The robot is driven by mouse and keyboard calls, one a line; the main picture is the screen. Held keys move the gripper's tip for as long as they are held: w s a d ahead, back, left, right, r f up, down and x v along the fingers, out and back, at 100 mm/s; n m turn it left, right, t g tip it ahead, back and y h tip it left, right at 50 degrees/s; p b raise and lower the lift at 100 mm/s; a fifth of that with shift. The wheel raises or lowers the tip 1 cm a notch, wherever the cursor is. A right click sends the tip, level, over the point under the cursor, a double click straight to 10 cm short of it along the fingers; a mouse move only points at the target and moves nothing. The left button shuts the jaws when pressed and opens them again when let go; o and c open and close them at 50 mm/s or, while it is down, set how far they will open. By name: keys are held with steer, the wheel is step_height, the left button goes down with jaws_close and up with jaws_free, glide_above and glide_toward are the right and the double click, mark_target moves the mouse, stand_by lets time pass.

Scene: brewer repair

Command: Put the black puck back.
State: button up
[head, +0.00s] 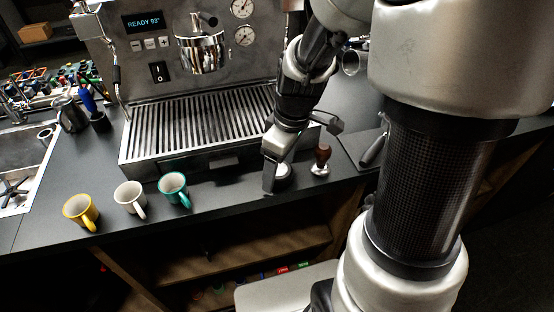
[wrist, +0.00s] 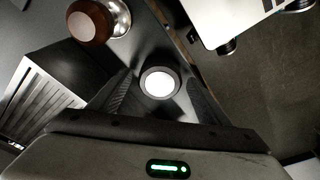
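A low round piece with a bright pale top and darker rim (wrist: 159,84) lies between my fingers in the wrist view. It shows as a small pale disc (head: 283,170) on the dark counter in the head view, partly hidden by my gripper. It may be the puck, but its visible top is not black. My gripper (head: 270,186) is low over the counter in front of the espresso machine. In the wrist view my gripper (wrist: 159,76) has its two fingers apart, one on each side of the round piece, with a gap showing.
A tamper with a brown knob (head: 322,157) stands just right of my gripper. The espresso machine's drip tray (head: 200,128) is behind. Teal (head: 173,188), white (head: 130,197) and yellow (head: 81,210) mugs stand left. A black-handled tool (head: 374,150) lies farther right.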

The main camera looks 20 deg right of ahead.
mark_target(286, 173)
step_height(286, 173, up, 12)
steer(key=s+d+p, duration=0.1)
steer(key=p, duration=0.1)
steer(key=s+a+r+m+t+h, duration=0.1)
steer(key=s+r+m+t, duration=0.3)
steer(key=s+r+m, duration=0.3)
steer(key=s+m, duration=0.2)
steer(key=s, duration=0.1)
steer(key=shift+s+r, duration=0.25)
steer(key=shift+r, duration=0.1)
stand_by(0.8)
